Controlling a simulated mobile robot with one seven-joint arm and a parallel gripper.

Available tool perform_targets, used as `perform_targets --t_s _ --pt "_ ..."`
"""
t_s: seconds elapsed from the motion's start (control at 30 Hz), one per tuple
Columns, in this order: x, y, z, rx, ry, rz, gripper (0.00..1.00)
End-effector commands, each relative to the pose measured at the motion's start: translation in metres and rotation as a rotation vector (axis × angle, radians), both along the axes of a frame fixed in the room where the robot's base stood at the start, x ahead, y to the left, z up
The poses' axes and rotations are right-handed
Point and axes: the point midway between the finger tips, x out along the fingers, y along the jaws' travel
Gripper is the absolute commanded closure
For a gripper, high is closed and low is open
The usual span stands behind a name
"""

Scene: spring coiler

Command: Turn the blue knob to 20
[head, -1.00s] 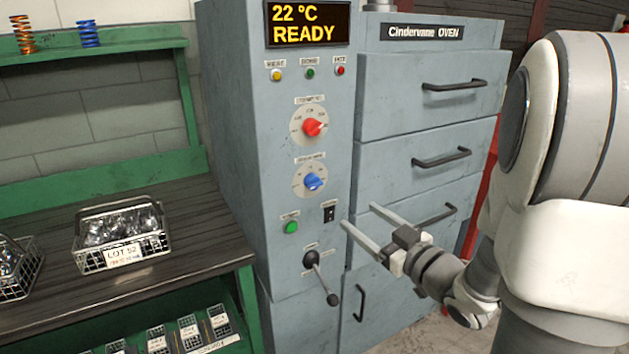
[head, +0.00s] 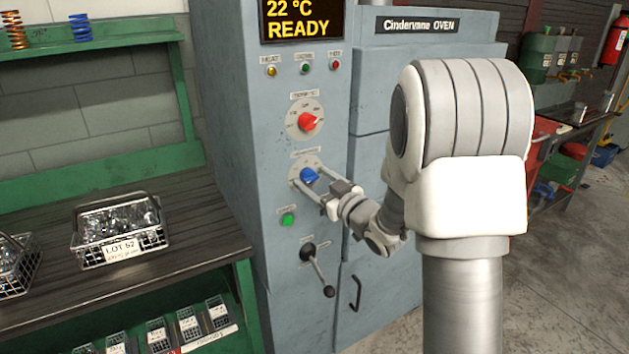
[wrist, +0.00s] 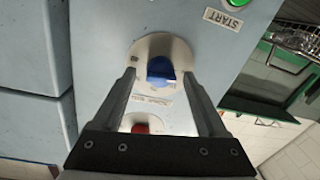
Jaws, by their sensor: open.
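The blue knob (head: 310,174) sits on a pale round dial on the oven's front panel, below the red knob (head: 308,122). My gripper (head: 306,175) is open, its two fingers reaching to either side of the blue knob. In the wrist view the blue knob (wrist: 160,70) shows between and just beyond the fingertips of my gripper (wrist: 160,78), with no clear contact. The dial's numbers are too small or partly covered to read, so the knob's setting cannot be told.
The display (head: 301,19) reads 22 °C READY. A green button (head: 288,219) and a black-knobbed lever (head: 318,270) are below the dial. A wire basket (head: 120,232) labelled LOT 52 stands on the bench at left.

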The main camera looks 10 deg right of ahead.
Motion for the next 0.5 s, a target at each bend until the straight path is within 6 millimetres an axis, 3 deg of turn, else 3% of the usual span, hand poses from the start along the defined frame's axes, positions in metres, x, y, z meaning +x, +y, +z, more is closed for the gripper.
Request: perform_targets --t_s 0.3,0.5 --pt "0.0030 0.0016 0.0003 0.000 -0.001 0.001 0.25" --pt "0.0028 0.0014 0.0004 0.000 -0.001 0.001 0.59"
